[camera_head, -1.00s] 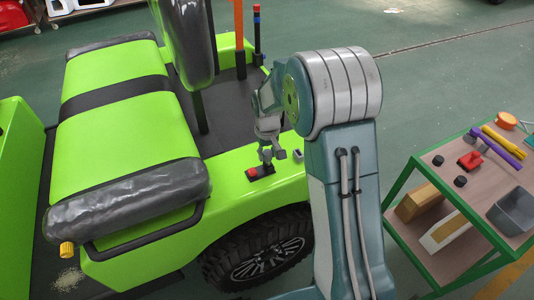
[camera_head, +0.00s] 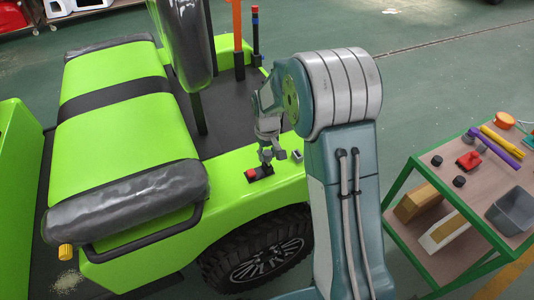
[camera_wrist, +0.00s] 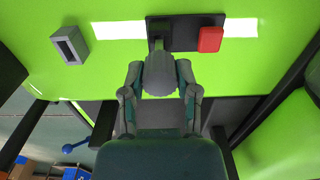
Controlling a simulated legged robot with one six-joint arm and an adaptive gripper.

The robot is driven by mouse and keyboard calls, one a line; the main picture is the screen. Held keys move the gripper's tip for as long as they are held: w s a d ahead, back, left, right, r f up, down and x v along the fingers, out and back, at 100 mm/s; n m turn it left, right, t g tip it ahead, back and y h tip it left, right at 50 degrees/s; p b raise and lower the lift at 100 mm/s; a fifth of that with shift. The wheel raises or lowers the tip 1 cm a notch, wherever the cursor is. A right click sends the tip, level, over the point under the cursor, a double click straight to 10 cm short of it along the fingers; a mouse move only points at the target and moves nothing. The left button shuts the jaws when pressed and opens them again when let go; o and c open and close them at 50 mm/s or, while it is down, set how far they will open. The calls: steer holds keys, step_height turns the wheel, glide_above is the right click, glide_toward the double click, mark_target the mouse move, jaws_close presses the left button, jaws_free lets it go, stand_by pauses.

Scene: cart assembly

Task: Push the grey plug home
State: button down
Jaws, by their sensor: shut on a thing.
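My gripper (camera_head: 271,155) hangs over the green cart body (camera_head: 228,183), just above a black base plate (camera_head: 264,171) with a red block (camera_head: 251,174) on it. In the wrist view my gripper (camera_wrist: 160,84) has its two fingers on either side of a rounded grey piece, which looks like the grey plug (camera_wrist: 158,72). The plug's far end overlaps the black base plate (camera_wrist: 181,42), left of the red block (camera_wrist: 210,39). The gripper is shut on the plug. How deep the plug sits is hidden.
A small grey hollow box (camera_wrist: 70,45) stands on the green surface beside the base plate. The cart seat (camera_head: 125,120) lies to the left. A green-framed trolley (camera_head: 470,180) with tools and a grey bin stands at the right.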

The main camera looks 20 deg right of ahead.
steer(key=shift+f, duration=1.4)
steer(key=shift+c, duration=1.3)
jaws_free()
steer(key=shift+r, duration=0.1)
step_height(320, 180, up, 12)
steer(key=shift+a+f, duration=0.1)
steer(key=shift+f, duration=0.05)
steer(key=s+r+m+t, duration=0.1)
steer(key=s+r+t, duration=0.1)
steer(key=s+r, duration=0.6)
steer(key=s+r+t, duration=0.2)
steer(key=s+r, duration=0.4)
steer(key=s, duration=0.4)
steer(key=s+m+t, duration=0.1)
steer(key=s, duration=0.8)
steer(key=shift+f+t, duration=0.3)
steer(key=shift+f, duration=0.05)
